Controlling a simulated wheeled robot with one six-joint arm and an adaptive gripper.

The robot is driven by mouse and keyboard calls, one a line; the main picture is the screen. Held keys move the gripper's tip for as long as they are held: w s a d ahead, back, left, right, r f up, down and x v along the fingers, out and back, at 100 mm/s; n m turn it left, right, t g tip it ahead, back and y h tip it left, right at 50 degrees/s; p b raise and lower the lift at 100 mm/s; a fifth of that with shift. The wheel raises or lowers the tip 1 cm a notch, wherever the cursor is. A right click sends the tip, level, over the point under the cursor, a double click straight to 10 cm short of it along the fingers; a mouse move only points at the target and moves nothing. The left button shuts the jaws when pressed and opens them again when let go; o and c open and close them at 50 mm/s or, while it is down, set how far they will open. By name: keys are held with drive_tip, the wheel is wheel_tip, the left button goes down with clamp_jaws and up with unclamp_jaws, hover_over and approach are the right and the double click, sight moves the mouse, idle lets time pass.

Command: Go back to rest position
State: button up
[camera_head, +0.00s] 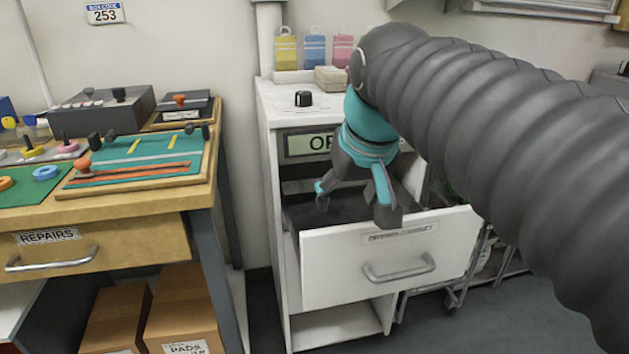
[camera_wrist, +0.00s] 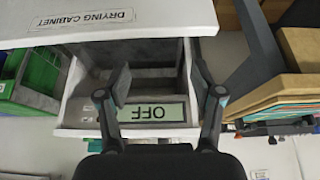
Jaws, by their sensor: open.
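My gripper (camera_head: 355,207) hangs over the open drawer (camera_head: 330,265) of the white cabinet (camera_head: 277,190), its fingers apart. Nothing shows between the fingers. In the wrist view my gripper (camera_wrist: 160,85) is also spread. That view shows the upside-down display (camera_wrist: 152,112) reading OFF between the fingers, and the label DRYING CABINET (camera_wrist: 82,20) on a white surface. In the head view the display (camera_head: 308,144) is partly hidden by my gripper. The drawer's dark interior is partly hidden by my fingers. I cannot tell whether the fingers touch the drawer.
A black knob (camera_head: 303,98) stands on the cabinet top, with coloured tags (camera_head: 314,50) behind it. A wooden workbench (camera_head: 110,235) with a teal panel (camera_head: 150,155) stands at left. Boxes (camera_head: 183,310) sit below it. A wheeled cart is partly visible right of the cabinet.

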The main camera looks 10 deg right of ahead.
drive_tip(key=shift+s+f, duration=0.2)
drive_tip(key=s+f, duration=0.4)
drive_tip(key=f, duration=0.3)
drive_tip(key=s+f, duration=0.5)
drive_tip(key=f, duration=0.3)
